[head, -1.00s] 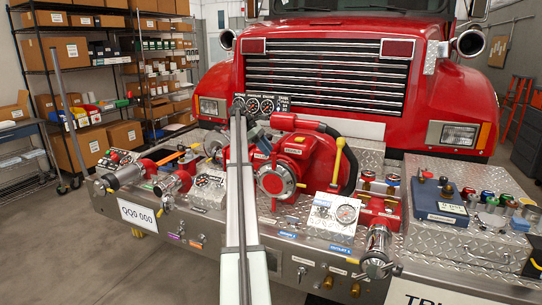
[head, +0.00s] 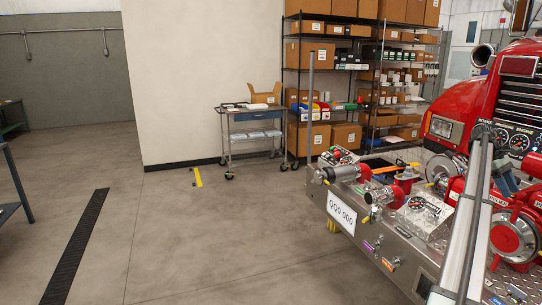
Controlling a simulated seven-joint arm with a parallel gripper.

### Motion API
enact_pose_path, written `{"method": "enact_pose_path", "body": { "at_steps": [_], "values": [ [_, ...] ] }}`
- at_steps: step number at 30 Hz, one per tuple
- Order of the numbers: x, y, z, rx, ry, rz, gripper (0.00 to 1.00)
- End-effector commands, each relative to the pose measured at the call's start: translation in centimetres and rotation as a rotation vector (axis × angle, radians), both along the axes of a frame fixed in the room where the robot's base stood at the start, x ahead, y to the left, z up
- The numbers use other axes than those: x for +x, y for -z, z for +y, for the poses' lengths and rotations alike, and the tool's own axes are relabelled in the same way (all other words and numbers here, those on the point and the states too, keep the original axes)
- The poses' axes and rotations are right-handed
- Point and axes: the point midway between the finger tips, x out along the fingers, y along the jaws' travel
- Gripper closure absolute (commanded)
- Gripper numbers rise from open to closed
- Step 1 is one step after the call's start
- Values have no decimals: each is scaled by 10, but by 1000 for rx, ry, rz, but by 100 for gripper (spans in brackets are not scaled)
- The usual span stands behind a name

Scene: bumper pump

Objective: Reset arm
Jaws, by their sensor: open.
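My arm (head: 471,215) shows at the right of the head view as long pale and grey bars. It rises from the bottom edge in front of the red pump (head: 513,236) on the truck's bumper. A dark angular piece shows beside its upper part, overlapping the pump area. I make out no gripper fingers, and nothing held shows. The diamond-plate bumper (head: 408,262) carries red valves (head: 403,187), gauges and a plate reading QQ0 000 (head: 341,213).
The red fire truck (head: 452,112) fills the right edge. A steel cart (head: 250,137) and shelves with cardboard boxes (head: 308,54) stand behind. A tall grey post (head: 310,100) rises near the bumper's left end. The concrete floor (head: 190,240) at left is largely clear. A dark table edge shows far left.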

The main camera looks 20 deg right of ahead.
Motion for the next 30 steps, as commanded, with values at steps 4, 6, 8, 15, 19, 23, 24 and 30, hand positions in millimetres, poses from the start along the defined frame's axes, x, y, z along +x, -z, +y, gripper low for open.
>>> {"method": "enact_pose_path", "body": {
  "at_steps": [4, 6, 8, 15, 19, 23, 24, 30],
  "values": [
    [9, 3, -15, -197, 140, -86, 52],
    [16, 8, -20, -287, 209, -158, 52],
    [20, 13, -19, -356, 267, -227, 52],
    [24, 51, 21, -540, 495, -529, 52],
    [22, 106, 50, -558, 604, -638, 52],
    [27, 162, 85, -541, 676, -702, 52],
    [30, 180, 98, -530, 693, -717, 52],
    [50, 271, 175, -461, 753, -764, 52]
  ]
}}
